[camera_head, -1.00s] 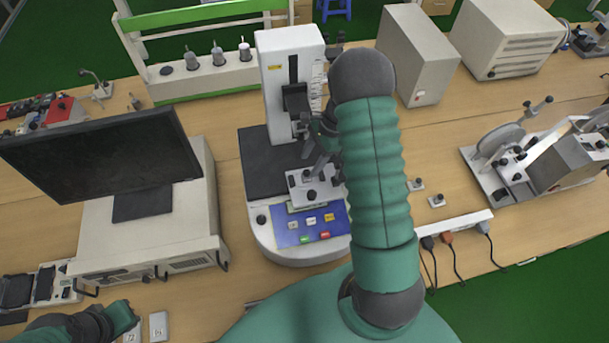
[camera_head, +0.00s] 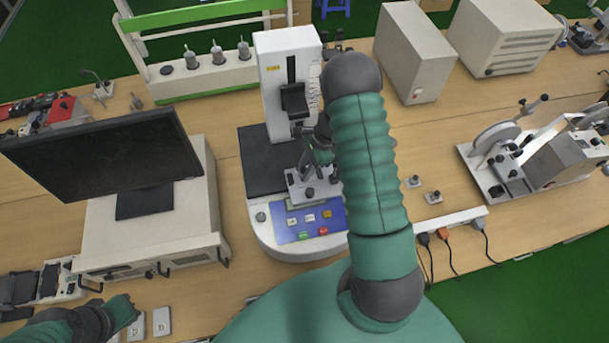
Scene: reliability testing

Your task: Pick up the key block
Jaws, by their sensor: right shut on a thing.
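My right gripper (camera_head: 308,177) reaches down in front of the white test machine (camera_head: 284,50). Its fingers are at the small light fixture (camera_head: 298,196) on the machine's base, shut on a small piece there that I take to be the key block. That piece is mostly hidden by the fingers and is too small to make out. My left gripper (camera_head: 128,312) is at the lower left, just above small pale blocks (camera_head: 162,321) on the table; whether its jaws are open cannot be told.
A monitor (camera_head: 105,160) on a white case stands at left. The machine's blue button panel (camera_head: 308,224) is in front of the fixture. Two small knobbed pieces (camera_head: 433,197) lie right of my arm, near a power strip (camera_head: 455,220). Another test device (camera_head: 530,160) stands at far right.

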